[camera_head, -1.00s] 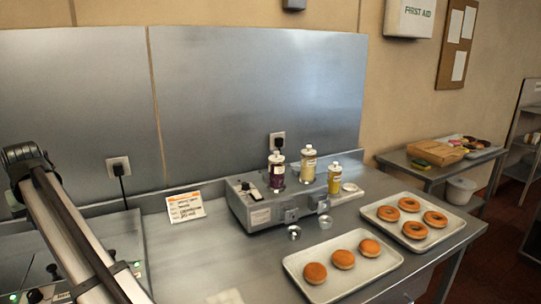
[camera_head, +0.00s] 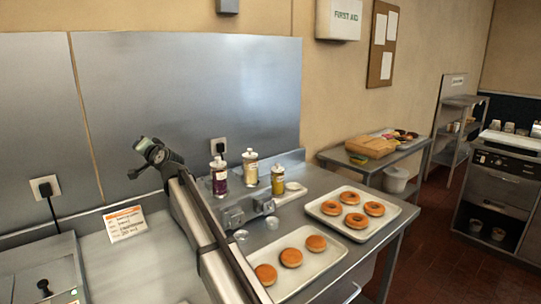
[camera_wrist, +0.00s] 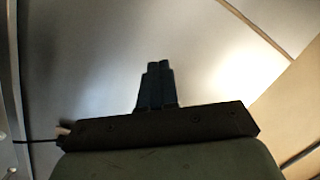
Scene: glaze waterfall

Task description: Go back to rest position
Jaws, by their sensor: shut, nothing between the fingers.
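My gripper (camera_wrist: 160,66) shows in the wrist view with its two dark fingers together and nothing between them. It points toward a blurred grey metal surface (camera_wrist: 100,60). In the head view my arm slants up from the bottom centre, in front of the glaze machine (camera_head: 234,216) and the steel counter (camera_head: 160,262).
Three bottles, purple (camera_head: 219,180), cream (camera_head: 251,170) and yellow (camera_head: 278,182), stand at the machine. A tray (camera_head: 322,262) holds three round buns; another (camera_head: 390,222) holds several ring doughnuts. A label card (camera_head: 125,224) leans left. A side table (camera_head: 345,160) stands behind right.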

